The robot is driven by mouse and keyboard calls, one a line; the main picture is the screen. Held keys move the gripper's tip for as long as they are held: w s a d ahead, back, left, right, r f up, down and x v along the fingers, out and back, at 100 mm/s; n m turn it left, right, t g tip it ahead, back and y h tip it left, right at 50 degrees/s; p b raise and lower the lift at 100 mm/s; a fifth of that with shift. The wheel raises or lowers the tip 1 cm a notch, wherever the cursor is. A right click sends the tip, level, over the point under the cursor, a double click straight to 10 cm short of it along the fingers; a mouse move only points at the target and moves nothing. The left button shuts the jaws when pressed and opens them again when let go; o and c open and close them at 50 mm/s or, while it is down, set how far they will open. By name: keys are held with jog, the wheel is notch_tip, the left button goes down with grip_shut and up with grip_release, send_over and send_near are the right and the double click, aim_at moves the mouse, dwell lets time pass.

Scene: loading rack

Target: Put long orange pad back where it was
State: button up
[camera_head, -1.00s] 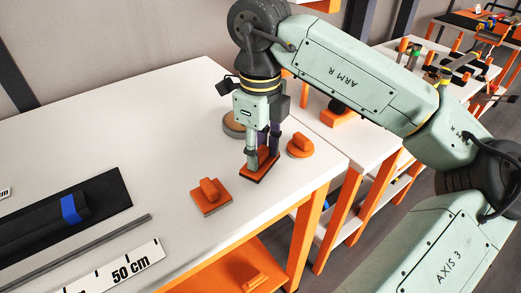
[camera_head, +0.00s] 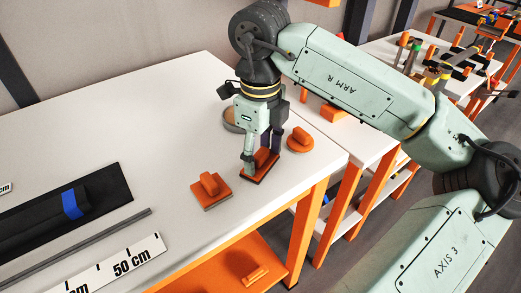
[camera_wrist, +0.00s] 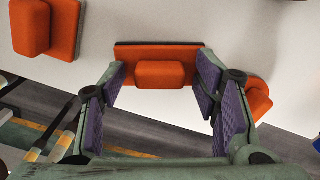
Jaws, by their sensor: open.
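The long orange pad (camera_head: 262,168) is a narrow orange plate with a raised block handle and a dark lower edge. It lies flat on the white table near the right edge. It also shows in the wrist view (camera_wrist: 160,70). My gripper (camera_head: 261,152) points down over the pad, its fingers on either side of the handle. In the wrist view my gripper (camera_wrist: 163,86) is open, with gaps between the purple finger faces and the handle. In the head view the fingers partly hide the pad.
A square orange pad (camera_head: 211,192) lies left of the long pad, and a round orange pad (camera_head: 300,144) lies right of it. A round dish (camera_head: 231,122) stands behind my gripper.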

aim_at(261, 153)
jog(key=shift+r+p, duration=0.35)
jog(key=shift+p, duration=0.05)
notch_tip(261, 153, up, 12)
jog(key=b, duration=0.1)
jog(key=shift+f, duration=0.15)
